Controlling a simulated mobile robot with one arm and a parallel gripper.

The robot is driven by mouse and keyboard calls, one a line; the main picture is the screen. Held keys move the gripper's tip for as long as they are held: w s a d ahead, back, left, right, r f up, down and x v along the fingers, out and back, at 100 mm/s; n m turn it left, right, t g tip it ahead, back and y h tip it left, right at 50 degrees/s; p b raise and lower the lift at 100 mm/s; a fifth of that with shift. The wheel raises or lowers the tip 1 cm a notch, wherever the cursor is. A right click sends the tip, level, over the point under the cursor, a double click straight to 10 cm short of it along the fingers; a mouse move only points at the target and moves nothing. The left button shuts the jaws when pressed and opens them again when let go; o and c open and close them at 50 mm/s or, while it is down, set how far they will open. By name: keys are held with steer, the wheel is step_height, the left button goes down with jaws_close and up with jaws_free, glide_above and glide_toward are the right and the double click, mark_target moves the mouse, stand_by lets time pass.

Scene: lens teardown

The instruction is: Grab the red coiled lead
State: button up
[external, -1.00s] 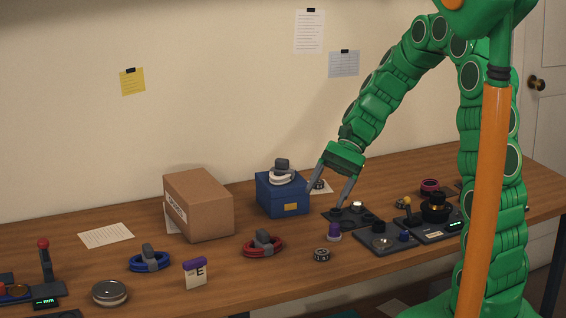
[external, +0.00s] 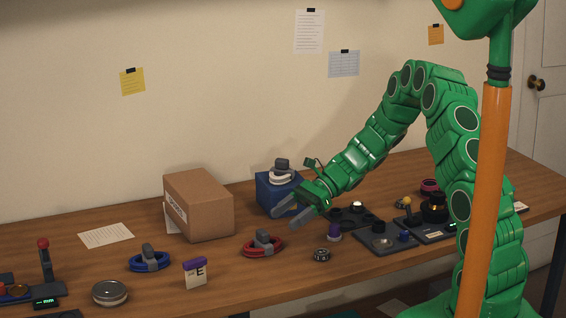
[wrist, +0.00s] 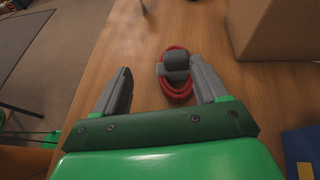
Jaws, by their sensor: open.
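The red coiled lead (external: 263,244) lies on the wooden bench in front of the blue box, with a grey grip piece across it. In the wrist view the red coiled lead (wrist: 177,91) shows beyond and between the fingers, nearer the right one, which hides part of its edge. My gripper (external: 284,218) is open and empty, up and to the right of the lead in the external view. In the wrist view my gripper (wrist: 163,78) has its two grey fingers spread apart. No contact with the lead can be made out.
A cardboard box (external: 208,207) and a blue box (external: 268,192) stand behind the lead. A blue coiled lead (external: 149,260) and a card marked E (external: 195,273) are to its left. A small round dial (external: 321,255) and a purple-topped piece (external: 334,232) are to its right.

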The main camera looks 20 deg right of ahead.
mark_target(263, 231)
steer(key=shift+w+d+f+m, duration=0.15)
steer(key=shift+w+f+m, duration=0.25)
steer(key=shift+w+f, duration=0.25)
steer(key=shift+f, duration=0.2)
steer(key=shift+x, duration=1.2)
steer(key=shift+w+r+x, duration=0.1)
steer(key=shift+w+x, duration=0.05)
steer(key=shift+x, duration=0.75)
steer(key=shift+w+r+x, duration=0.1)
steer(key=shift+w+x, duration=0.05)
steer(key=shift+x, duration=0.75)
steer(key=shift+w+r+x, duration=0.1)
steer(key=shift+w+x, duration=0.05)
steer(key=shift+x, duration=0.75)
steer(key=shift+c, duration=0.4)
steer(key=c, duration=1.1)
steer(key=shift+o, duration=0.2)
